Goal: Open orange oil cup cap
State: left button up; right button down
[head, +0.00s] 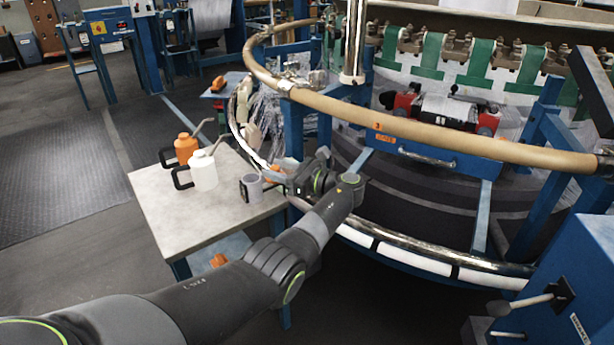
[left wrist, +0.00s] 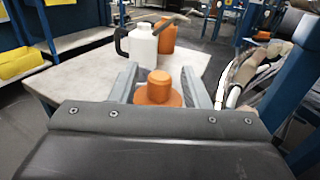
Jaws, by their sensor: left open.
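The orange oil cup cap (left wrist: 158,88) is a round knob on a wider orange base, upright in the left wrist view. It stands between the two grey fingers of my left gripper (left wrist: 158,92). The fingers are open, one on each side, with a small gap visible beside the knob. In the head view the orange cap (head: 276,173) shows small beside the loom's lower ring, partly hidden by my left gripper (head: 285,180). What lies under the cap is hidden. My right gripper is not in view.
A table (head: 165,217) stands left of my left gripper. The loom's tan ring (head: 400,135) passes above my wrist.

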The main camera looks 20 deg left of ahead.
pick_arm(q)
jog(key=s+d+b, duration=0.1)
jog(key=d+b, duration=0.2)
jog(key=d, duration=1.3)
jog(key=shift+s+d+b, duration=0.2)
jog(key=shift+b, duration=0.2)
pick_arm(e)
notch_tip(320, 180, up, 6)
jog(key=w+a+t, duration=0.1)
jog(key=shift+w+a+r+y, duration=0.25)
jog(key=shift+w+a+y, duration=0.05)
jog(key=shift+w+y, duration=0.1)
